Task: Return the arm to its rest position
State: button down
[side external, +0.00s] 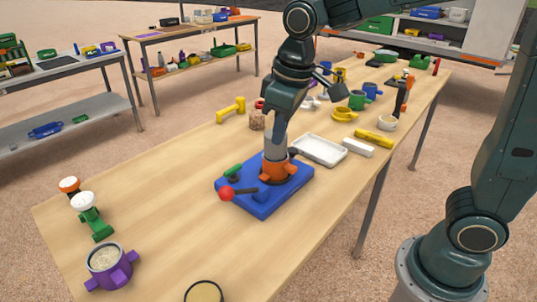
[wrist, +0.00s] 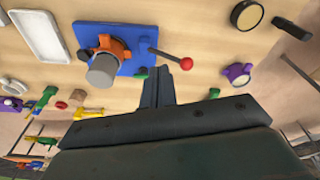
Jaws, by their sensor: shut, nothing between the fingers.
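My gripper (wrist: 165,82) points down over the table in the wrist view, its two fingers together with nothing between them. In the side view my gripper (side external: 272,128) is just above and beside a grey cylinder (side external: 276,146), partly in front of it; I cannot tell if they touch. The cylinder stands upright in an orange collar (side external: 274,172) on a blue base (side external: 262,207). A lever with a red ball (side external: 226,194) sticks out from the base. The wrist view also shows the cylinder (wrist: 102,70), the collar (wrist: 118,47) and the red ball (wrist: 186,63).
A purple pot (side external: 110,268) and a green-and-white tool (side external: 92,217) stand at the front left. Several coloured items crowd the table's far end. The front middle of the table is mostly clear.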

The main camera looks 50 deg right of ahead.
jog(key=s+d+m+t, duration=0.1)
jog(key=s+d, duration=0.1)
jog(key=s, duration=0.3)
jog(key=s+d+r+m+t, duration=0.1)
jog(key=s+d, duration=0.2)
jog(key=s, duration=0.3)
jog(key=s+d+m+t, duration=0.1)
jog(key=s+d, duration=0.1)
jog(key=s, duration=0.4)
jog(key=shift+d+r+m, duration=0.2)
jog(key=shift+d+m, duration=0.2)
